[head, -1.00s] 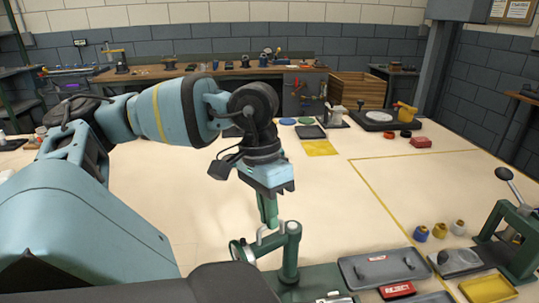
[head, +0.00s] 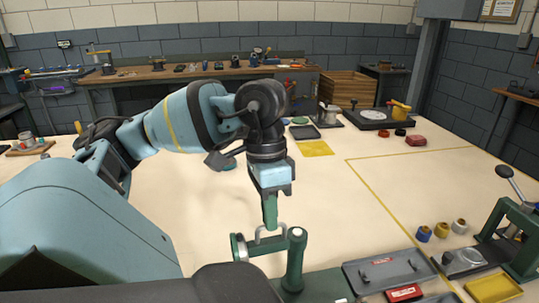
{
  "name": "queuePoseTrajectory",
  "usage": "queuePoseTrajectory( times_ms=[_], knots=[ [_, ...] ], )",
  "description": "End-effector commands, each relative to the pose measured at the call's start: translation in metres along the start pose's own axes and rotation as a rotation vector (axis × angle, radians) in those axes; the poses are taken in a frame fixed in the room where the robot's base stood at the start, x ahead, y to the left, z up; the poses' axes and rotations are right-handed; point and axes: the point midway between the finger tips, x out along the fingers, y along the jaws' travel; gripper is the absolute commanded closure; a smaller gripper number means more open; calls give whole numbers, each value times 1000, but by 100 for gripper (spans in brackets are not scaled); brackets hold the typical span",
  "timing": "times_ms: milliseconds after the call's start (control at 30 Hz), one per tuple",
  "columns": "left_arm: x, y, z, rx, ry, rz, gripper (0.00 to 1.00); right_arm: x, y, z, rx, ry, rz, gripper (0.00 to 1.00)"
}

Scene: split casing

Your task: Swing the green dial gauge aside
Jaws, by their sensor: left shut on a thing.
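The green dial gauge (head: 238,247) stands at the bottom centre of the head view, its round dial edge-on to the left of its green post (head: 295,262). A short green arm joins dial and post, with a pale curved handle (head: 259,232) above it. My left gripper (head: 270,222) points down from above, shut on this handle at the fingertips. The fingers partly hide the handle. The dial's face and lower part are not clearly visible. My right gripper is not in view.
A grey lidded tray (head: 385,269), a red reject label (head: 404,293) and a yellow tray (head: 493,289) lie right of the post. A green lever press (head: 520,240) stands at far right, near several small capped bottles (head: 440,231). The table behind the gauge is largely clear.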

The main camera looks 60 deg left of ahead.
Motion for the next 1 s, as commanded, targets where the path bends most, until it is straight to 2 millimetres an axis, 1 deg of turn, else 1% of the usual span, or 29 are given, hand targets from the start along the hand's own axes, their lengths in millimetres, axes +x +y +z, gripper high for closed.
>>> queuePoseTrajectory(
  times_ms=[433,467,600,867,1000],
  knots=[
    [-1,0,-1,5,3,-1,100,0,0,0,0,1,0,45],
    [-1,0,-1,5,3,-1,87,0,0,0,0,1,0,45],
    [-1,0,0,6,2,-1,69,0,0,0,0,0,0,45],
    [0,0,0,6,0,0,69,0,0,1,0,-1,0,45],
    [-7,0,0,7,2,1,69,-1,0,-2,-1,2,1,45]
  ],
)
